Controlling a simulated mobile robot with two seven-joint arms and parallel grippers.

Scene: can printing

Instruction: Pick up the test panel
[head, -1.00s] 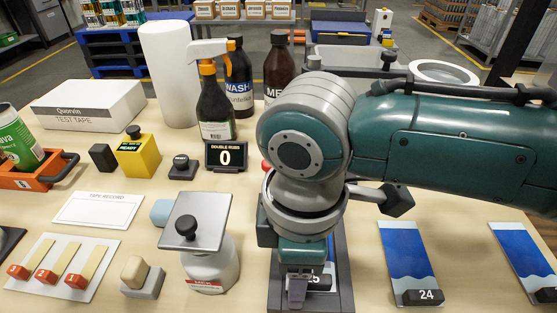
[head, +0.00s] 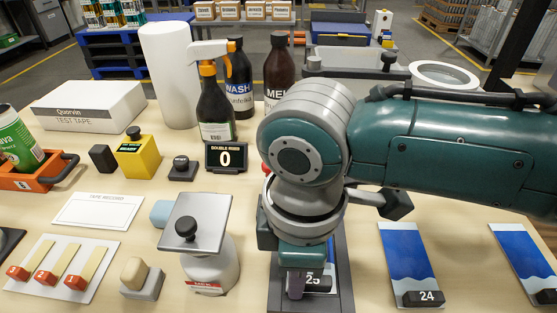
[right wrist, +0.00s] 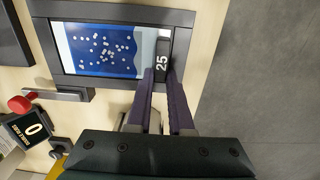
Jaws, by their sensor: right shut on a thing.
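The test panel (right wrist: 105,50), blue and white with pale specks and a black end block marked 25, lies in a dark frame (right wrist: 60,84) in the right wrist view. In the head view its block (head: 319,282) shows below my right wrist, and my arm hides most of the panel. My right gripper (right wrist: 163,78) has its purple fingers shut on the block. It also shows in the head view (head: 296,287), pointing down at the frame. I cannot tell whether the panel is lifted. My left gripper is not in view.
Panel 24 (head: 405,255) and another blue panel (head: 530,258) lie to the right. A white bottle with a grey plate (head: 212,262) stands close left of the frame. A counter reading 0 (head: 227,156), a spray bottle (head: 214,108) and dark bottles stand behind.

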